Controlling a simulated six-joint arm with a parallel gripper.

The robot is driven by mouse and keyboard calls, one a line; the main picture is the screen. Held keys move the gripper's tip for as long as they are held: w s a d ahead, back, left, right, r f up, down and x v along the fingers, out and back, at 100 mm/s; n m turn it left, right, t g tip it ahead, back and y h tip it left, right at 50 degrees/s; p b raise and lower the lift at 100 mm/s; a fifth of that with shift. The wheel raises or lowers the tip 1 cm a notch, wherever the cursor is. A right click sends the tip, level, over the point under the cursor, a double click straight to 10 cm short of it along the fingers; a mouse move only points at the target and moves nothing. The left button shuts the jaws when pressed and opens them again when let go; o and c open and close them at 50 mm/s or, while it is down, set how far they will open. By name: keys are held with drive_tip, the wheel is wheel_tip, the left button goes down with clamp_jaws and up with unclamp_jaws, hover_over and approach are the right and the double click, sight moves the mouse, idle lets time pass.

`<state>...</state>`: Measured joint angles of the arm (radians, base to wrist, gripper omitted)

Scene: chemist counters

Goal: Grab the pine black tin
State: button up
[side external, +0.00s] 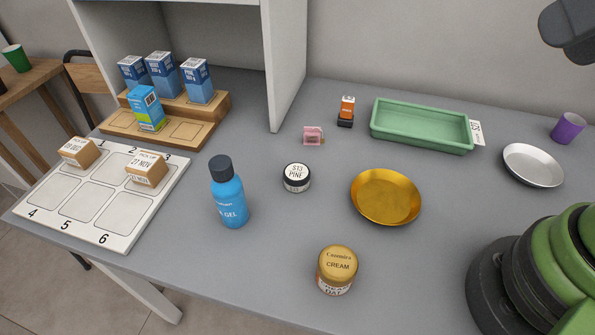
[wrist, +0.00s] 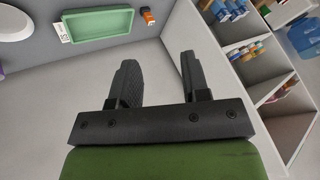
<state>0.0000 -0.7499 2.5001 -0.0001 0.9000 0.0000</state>
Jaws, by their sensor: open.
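The pine black tin (side external: 296,178) is a small round black tin with a white lid label reading "S13 PINE". It stands on the grey counter near the middle of the side external view, between the blue gel bottle and the gold dish. It does not show in the wrist view. My gripper (wrist: 158,80) is open and empty in the wrist view, with its two dark fingers apart. It is well away from the tin; its fingers are out of frame in the side external view.
Close around the tin are a blue gel bottle (side external: 228,195), a gold dish (side external: 386,197), a pink block (side external: 313,135) and a cream jar (side external: 337,270). A green tray (side external: 420,127) is behind. A numbered board (side external: 100,200) and box rack (side external: 165,125) stand left, beside an upright panel (side external: 287,60).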

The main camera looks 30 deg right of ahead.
drive_tip(key=o, duration=0.8)
drive_tip(key=shift+c, duration=0.2)
drive_tip(key=n+g+h, duration=0.2)
drive_tip(key=n+g, duration=0.3)
drive_tip(key=g, duration=0.2)
hover_over(297, 171)
drive_tip(key=s, duration=0.1)
wheel_tip(297, 171, down, 25)
drive_tip(key=shift+r, duration=0.15)
drive_tip(key=shift+w+f, duration=0.25)
drive_tip(key=shift+f, duration=1.2)
drive_tip(key=shift+w+f, duration=0.2)
drive_tip(key=shift+f, duration=1.25)
